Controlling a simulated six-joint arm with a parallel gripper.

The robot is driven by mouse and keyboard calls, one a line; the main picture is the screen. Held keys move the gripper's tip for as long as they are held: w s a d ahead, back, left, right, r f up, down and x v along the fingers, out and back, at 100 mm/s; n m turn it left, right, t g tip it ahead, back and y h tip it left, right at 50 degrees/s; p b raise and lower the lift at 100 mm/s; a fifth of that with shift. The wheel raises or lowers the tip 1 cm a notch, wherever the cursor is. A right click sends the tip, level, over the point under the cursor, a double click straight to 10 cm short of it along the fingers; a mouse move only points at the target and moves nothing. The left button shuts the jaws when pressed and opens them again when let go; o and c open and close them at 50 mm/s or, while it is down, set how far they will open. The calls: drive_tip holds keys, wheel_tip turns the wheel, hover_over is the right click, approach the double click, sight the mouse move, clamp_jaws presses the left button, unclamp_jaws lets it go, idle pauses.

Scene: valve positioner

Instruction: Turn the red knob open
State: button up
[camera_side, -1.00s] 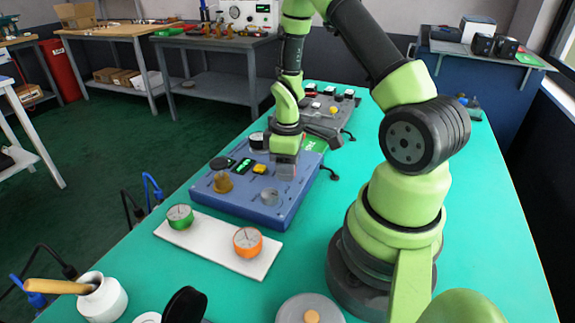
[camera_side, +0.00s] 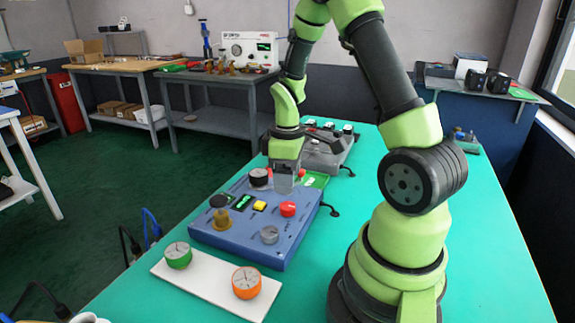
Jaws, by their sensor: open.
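The red knob (camera_side: 288,209) sits on the right part of the blue positioner box (camera_side: 246,245), uncovered and in plain sight. My gripper (camera_side: 284,186) hangs above the far side of the box, pointing down, just behind and above the red knob in the picture. It is open and apart from the knob, with nothing seen between its fingers.
A white plate with a green gauge (camera_side: 178,255) and an orange gauge (camera_side: 246,282) lies in front of the box. A grey panel (camera_side: 325,152) with several buttons stands behind it. The green table (camera_side: 300,285) is clear right of the plate.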

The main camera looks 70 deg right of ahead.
sight(287, 206)
drive_tip(key=shift+r, duration=1.45)
drive_tip(key=s+a+r+m+t+y, duration=0.1)
drive_tip(key=s+a+r+m+t, duration=0.2)
drive_tip(key=a+r, duration=0.5)
drive_tip(key=s+a+r+m+t+y, duration=0.1)
drive_tip(key=s+a+r+m+t, duration=0.2)
drive_tip(key=a+r, duration=0.5)
drive_tip(key=shift+s+a+r+t, duration=0.35)
drive_tip(key=shift+s+t, duration=0.25)
drive_tip(key=shift+s, duration=0.65)
drive_tip(key=shift+c, duration=0.2)
